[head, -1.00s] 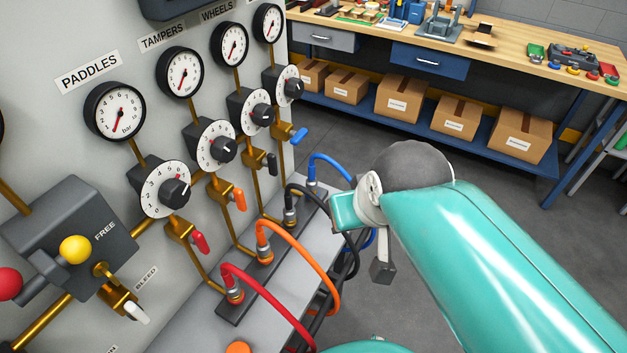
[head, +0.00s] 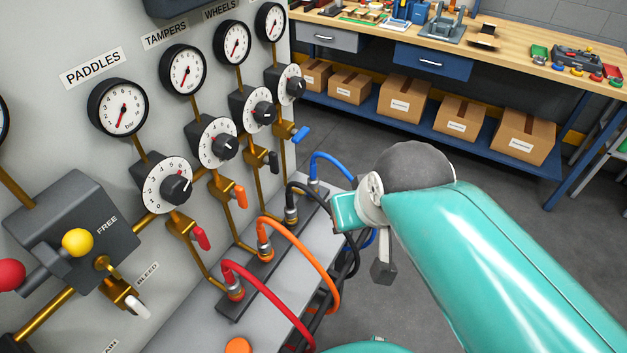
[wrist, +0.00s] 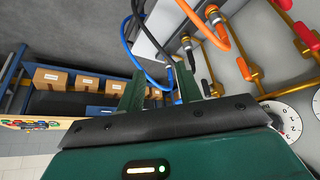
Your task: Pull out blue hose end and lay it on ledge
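The blue hose (head: 332,157) arches from its fitting at the far end of the row on the grey ledge (head: 185,332) and runs down behind my arm. Its end still stands in the fitting in the head view. In the wrist view the blue hose (wrist: 137,52) curves down toward the space between my fingers. My gripper (wrist: 160,72) is open, its two dark green fingers apart. The blue hose shows beyond and between them; I cannot tell how far off it is. In the head view my arm hides most of the gripper.
Red (head: 270,296), orange (head: 310,253) and black (head: 318,191) hoses stand in the same row. The wall panel behind carries gauges, dials and small levers, including a blue lever (head: 300,134). A workbench (head: 460,45) with boxes below stands beyond open floor.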

